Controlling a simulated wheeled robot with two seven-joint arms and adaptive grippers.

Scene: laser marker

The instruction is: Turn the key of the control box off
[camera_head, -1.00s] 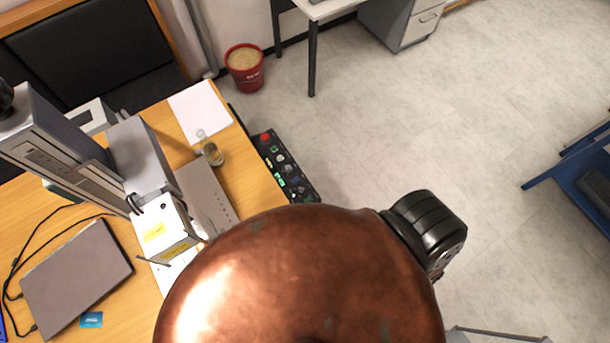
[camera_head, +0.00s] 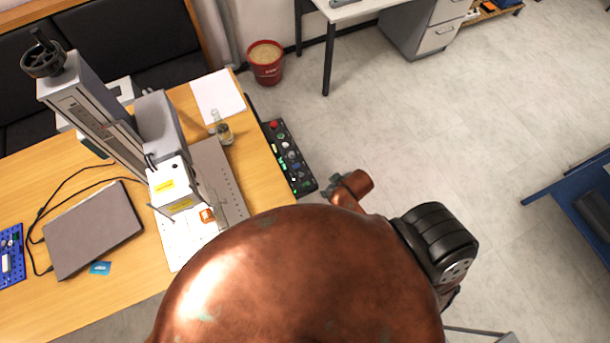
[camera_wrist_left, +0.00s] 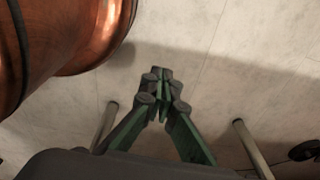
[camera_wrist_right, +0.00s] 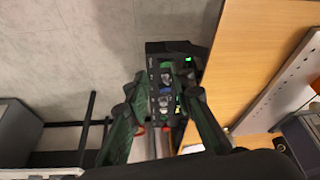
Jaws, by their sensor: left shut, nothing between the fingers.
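The control box (camera_head: 287,158) is a long black panel with a red button at its far end, lit green parts and several knobs. It stands along the right edge of the wooden desk. I cannot make out the key for certain. In the right wrist view, the box (camera_wrist_right: 165,62) shows ahead, between and beyond the fingers of my right gripper (camera_wrist_right: 163,100), which is open and empty. In the head view, a dark end of my right arm shows near the box's near end. My left gripper (camera_wrist_left: 161,92) is shut and empty above the floor.
The desk (camera_head: 258,185) carries a laser marker (camera_head: 165,135), a grey laptop (camera_head: 93,230), a small bottle (camera_head: 223,133) and white paper (camera_head: 218,95). A red bucket (camera_head: 266,68) stands behind on the floor. The floor to the right of the box is clear.

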